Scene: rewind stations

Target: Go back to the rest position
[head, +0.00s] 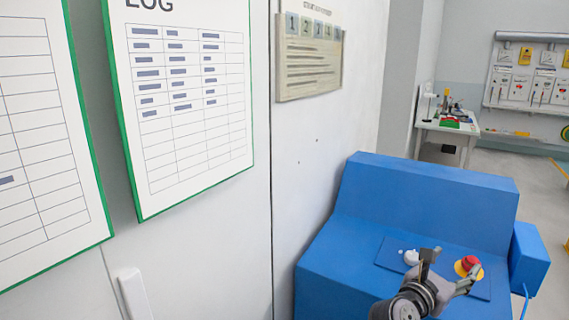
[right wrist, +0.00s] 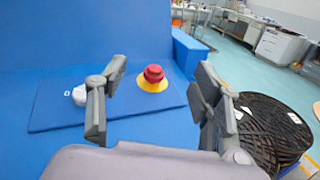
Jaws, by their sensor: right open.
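My right gripper (head: 448,272) is open and empty in front of the blue console (head: 420,200). In the right wrist view its two fingers (right wrist: 157,103) stand wide apart, with the blue console face beyond them. A red mushroom button on a yellow base (right wrist: 153,78) shows between the fingers, and it also shows in the head view (head: 468,266) just beyond the gripper. A white knob (right wrist: 79,95) sits left of the button on the same blue panel (right wrist: 52,110). I see no contact between gripper and button. My left gripper is in neither view.
A wall with a green-framed log sheet (head: 190,160) and a numbered board (head: 310,60) stands close on the left. Black round grates (right wrist: 262,128) lie right of the console. A white table (head: 455,130) stands far back. Open floor (head: 520,180) lies at the right.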

